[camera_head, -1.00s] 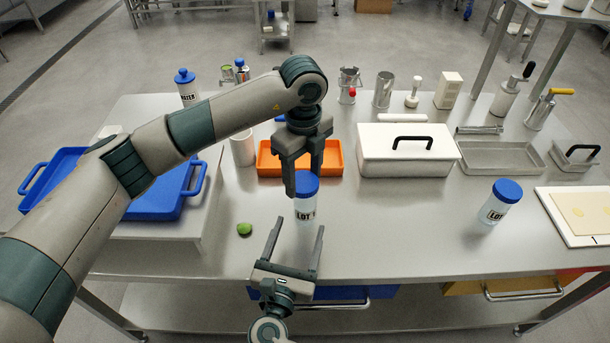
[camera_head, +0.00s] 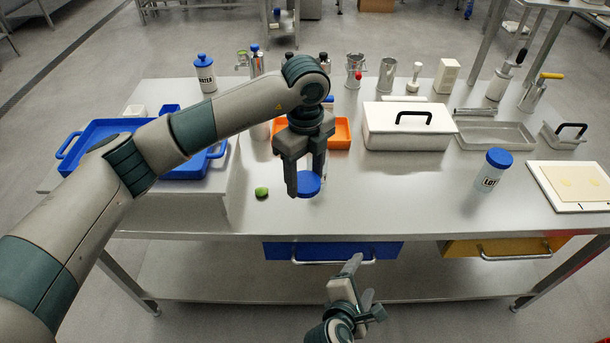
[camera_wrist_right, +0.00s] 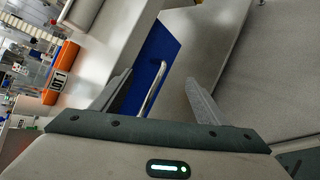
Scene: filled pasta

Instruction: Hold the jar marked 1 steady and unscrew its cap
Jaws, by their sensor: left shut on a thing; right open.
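My left gripper (camera_head: 305,188) is shut on a blue cap (camera_head: 311,184) over the front middle of the steel table. The body of the jar marked 1 cannot be made out below or behind this cap, so I cannot tell whether the cap still sits on it. In the right wrist view a "LOT 1" label (camera_wrist_right: 58,81) shows against orange at the left; what bears it is unclear. My right gripper (camera_head: 362,281) is open and empty, low in front of the table edge, apart from the cap. Its fingers show in the right wrist view (camera_wrist_right: 158,88).
Another blue-capped LOT jar (camera_head: 489,178) stands at the right. An orange tray (camera_head: 340,136) lies behind the left gripper. A green lump (camera_head: 262,192) lies left of the cap. A white lidded box (camera_head: 400,137) and blue tray (camera_head: 92,139) flank them. A blue drawer (camera_head: 278,251) hangs below.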

